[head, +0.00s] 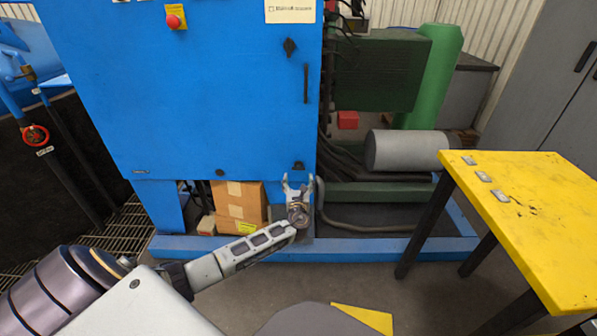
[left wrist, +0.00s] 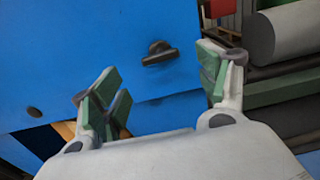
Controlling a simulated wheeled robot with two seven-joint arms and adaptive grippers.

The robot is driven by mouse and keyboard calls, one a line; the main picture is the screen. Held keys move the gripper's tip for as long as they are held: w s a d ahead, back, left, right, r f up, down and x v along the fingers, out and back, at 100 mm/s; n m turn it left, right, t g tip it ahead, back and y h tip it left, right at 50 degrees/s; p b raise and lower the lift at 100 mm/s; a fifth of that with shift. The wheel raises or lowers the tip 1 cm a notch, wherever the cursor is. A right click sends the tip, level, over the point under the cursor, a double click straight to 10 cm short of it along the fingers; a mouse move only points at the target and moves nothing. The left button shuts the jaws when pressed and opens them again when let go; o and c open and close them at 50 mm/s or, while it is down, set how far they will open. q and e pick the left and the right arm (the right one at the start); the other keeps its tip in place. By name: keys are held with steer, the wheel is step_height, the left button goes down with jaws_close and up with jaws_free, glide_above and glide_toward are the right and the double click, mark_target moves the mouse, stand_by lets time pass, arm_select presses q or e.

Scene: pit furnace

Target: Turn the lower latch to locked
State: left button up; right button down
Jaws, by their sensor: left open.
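The lower latch (head: 299,165) is a small black handle low on the right side of the blue cabinet (head: 220,110). In the left wrist view the latch (left wrist: 160,52) shows as a black knob with a short bar, lying roughly crosswise in that picture. My left gripper (head: 298,180) is open and empty, just below and in front of the latch. In the left wrist view its fingers (left wrist: 160,75) stand apart, with the latch beyond and between them, apparently untouched. A second black latch (head: 290,46) sits higher on the cabinet, above a dark vertical handle (head: 306,83). My right gripper is not in view.
A blue base rail (head: 390,247) runs along the floor. A grey cylinder (head: 405,150) and a yellow table (head: 545,215) are on the right. A red valve wheel (head: 35,135) is at left.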

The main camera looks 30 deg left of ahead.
mark_target(299, 169)
arm_select(q)
steer(key=b+x, duration=0.2)
steer(key=x, duration=0.6)
steer(key=shift+s, duration=0.1)
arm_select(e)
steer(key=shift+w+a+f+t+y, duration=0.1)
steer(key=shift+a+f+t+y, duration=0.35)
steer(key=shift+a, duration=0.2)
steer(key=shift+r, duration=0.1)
arm_select(q)
steer(key=shift+c, duration=0.9)
steer(key=c, duration=0.9)
steer(key=shift+o, duration=0.2)
